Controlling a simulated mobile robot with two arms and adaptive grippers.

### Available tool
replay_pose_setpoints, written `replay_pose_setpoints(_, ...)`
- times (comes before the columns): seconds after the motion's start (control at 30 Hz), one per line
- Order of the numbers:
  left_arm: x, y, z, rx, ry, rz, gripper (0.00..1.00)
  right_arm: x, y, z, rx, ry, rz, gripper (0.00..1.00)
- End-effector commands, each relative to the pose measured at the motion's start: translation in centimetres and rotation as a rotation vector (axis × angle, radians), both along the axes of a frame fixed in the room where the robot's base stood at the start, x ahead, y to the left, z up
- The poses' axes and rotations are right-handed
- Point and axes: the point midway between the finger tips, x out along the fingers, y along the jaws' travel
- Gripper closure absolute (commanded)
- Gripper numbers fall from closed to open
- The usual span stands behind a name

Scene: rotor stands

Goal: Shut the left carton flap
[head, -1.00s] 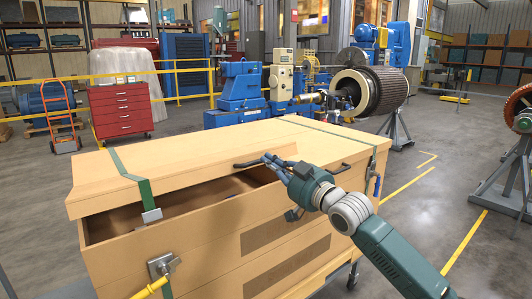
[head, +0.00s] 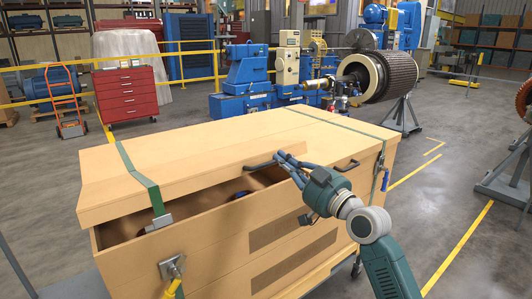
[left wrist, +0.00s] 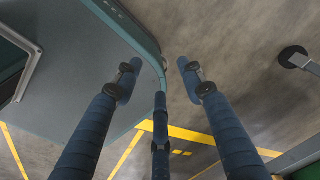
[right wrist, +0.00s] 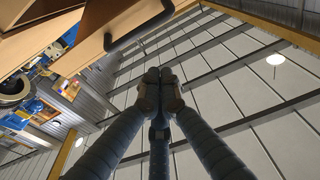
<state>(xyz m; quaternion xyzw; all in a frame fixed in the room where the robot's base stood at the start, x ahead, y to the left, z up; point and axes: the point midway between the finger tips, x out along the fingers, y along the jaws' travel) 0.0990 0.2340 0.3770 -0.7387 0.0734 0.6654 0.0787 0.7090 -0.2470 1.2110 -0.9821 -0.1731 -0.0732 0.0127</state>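The large wooden carton (head: 205,258) stands in front of me. Its left flap (head: 190,163) is slightly raised, leaving a dark gap along the front edge. A dark handle (head: 262,163) sits on this flap. My right gripper (head: 284,157) is at the flap's front edge, beside that handle. In the right wrist view its fingertips (right wrist: 160,78) are together with nothing seen between them. The handle (right wrist: 140,26) shows there apart from the fingers. Whether the fingers touch the flap is unclear. My left gripper (left wrist: 158,72) is open and empty, and out of the head view.
A green strap (head: 142,178) with a metal buckle hangs over the left flap's front. A latch with a yellow grip (head: 172,270) is on the front. Open floor lies to the right.

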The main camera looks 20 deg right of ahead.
Motion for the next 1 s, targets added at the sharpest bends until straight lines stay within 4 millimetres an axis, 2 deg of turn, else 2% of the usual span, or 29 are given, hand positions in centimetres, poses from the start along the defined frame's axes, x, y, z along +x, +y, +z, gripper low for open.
replay_pose_setpoints(0.23,-1.3,0.1,1.8,0.002,0.018,0.000,0.60,4.7,1.8,1.2,0.004,-0.001,0.002,1.00)
replay_pose_setpoints(0.43,-1.3,0.1,2.7,0.002,0.018,0.001,0.60,8.1,3.1,1.7,0.002,0.000,0.002,1.00)
replay_pose_setpoints(0.5,-1.3,0.1,2.8,0.002,0.018,0.001,0.60,7.2,2.7,0.1,0.000,0.004,0.000,1.00)
replay_pose_setpoints(0.63,-1.0,0.1,3.1,0.002,0.015,0.001,0.60,6.4,2.5,-1.2,0.000,0.002,0.002,1.00)
replay_pose_setpoints(1.0,-0.8,0.0,3.3,0.001,0.011,0.001,0.60,5.8,2.2,-2.2,-0.001,-0.001,0.001,1.00)
